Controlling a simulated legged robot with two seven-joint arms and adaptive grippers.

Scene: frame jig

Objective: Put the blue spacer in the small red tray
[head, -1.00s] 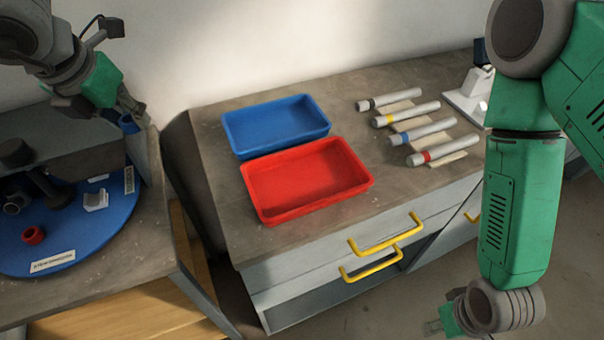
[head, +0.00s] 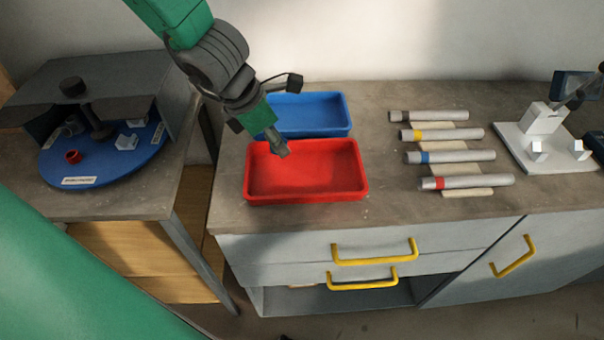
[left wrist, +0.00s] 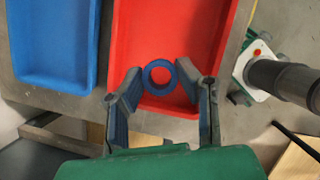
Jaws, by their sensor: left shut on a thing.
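The blue spacer (left wrist: 160,63) is a small ring held between the fingertips of my left gripper in the left wrist view. My left gripper (head: 279,148) is shut on it, over the back left part of the red tray (head: 330,178) in the head view. The fingers hide the spacer in the head view. In the left wrist view the gripper (left wrist: 160,76) has the red tray (left wrist: 180,30) behind the ring. The red tray looks empty where it shows. My right gripper is not in view.
A blue tray (head: 325,115) stands right behind the red one. Several banded grey rods (head: 460,156) lie to the right, near a white fixture (head: 530,155). At left, a blue turntable (head: 95,170) carries a red ring (head: 72,157). Yellow-handled drawers (head: 375,248) are below.

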